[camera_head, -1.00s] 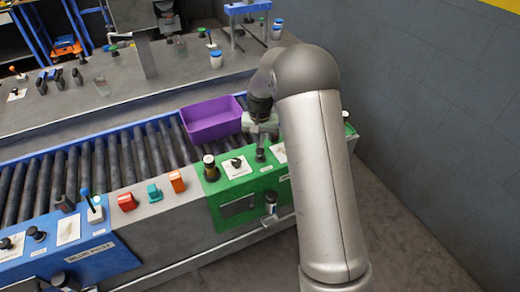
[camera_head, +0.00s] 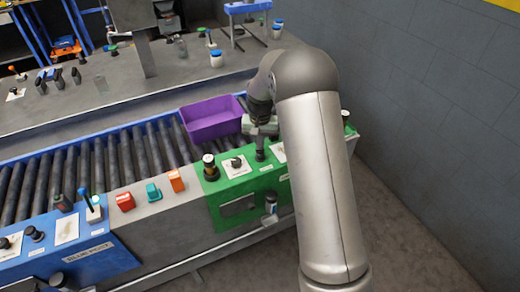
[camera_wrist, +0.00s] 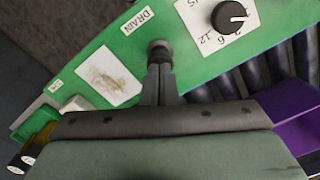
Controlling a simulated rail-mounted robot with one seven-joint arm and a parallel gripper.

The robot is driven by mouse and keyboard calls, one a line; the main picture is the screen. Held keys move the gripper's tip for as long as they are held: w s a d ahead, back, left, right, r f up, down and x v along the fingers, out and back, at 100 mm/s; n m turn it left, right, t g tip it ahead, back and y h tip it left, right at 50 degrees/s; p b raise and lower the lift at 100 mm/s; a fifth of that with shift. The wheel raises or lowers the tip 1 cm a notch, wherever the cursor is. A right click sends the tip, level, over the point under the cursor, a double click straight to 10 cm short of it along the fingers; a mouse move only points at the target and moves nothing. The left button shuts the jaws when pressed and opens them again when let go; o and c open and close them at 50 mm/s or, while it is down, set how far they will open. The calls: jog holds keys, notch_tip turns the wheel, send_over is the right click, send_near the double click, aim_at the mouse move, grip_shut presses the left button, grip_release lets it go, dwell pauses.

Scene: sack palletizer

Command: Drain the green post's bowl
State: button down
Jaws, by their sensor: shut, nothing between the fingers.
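The green post (camera_head: 226,196) is a green panel at the near edge of the roller line. My gripper (camera_wrist: 160,68) is shut and empty. Its fingertips are right over a dark round button (camera_wrist: 160,47) beside the DRAIN label (camera_wrist: 137,21), and appear to touch it. In the head view my gripper (camera_head: 261,142) points down at the panel, partly behind my arm. A small clear bowl-like part (camera_head: 271,204) hangs on the panel's front face; its contents are too small to tell.
A black dial (camera_wrist: 229,17) on a numbered white plate is near the button. A purple bin (camera_head: 212,120) sits on the rollers behind. A grey wall (camera_head: 430,100) is to the right.

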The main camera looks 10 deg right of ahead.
jog(key=shift+f+b, duration=0.35)
jog(key=shift+f, duration=0.25)
jog(key=shift+r, duration=0.2)
dwell(2.3)
jog(key=shift+r+p, duration=2.05)
jog(key=shift+r, duration=1.3)
jog(key=shift+r, duration=0.15)
jog(key=s+r+n, duration=0.1)
jog(key=s+r, duration=0.5)
jog(key=s, duration=0.7)
jog(key=s+r+n, duration=0.2)
jog(key=s+r, duration=0.4)
jog(key=s, duration=0.6)
jog(key=s+f, duration=0.1)
jog(key=s, duration=0.9)
jog(key=shift+f+t, duration=0.3)
jog(key=shift+a, duration=0.1)
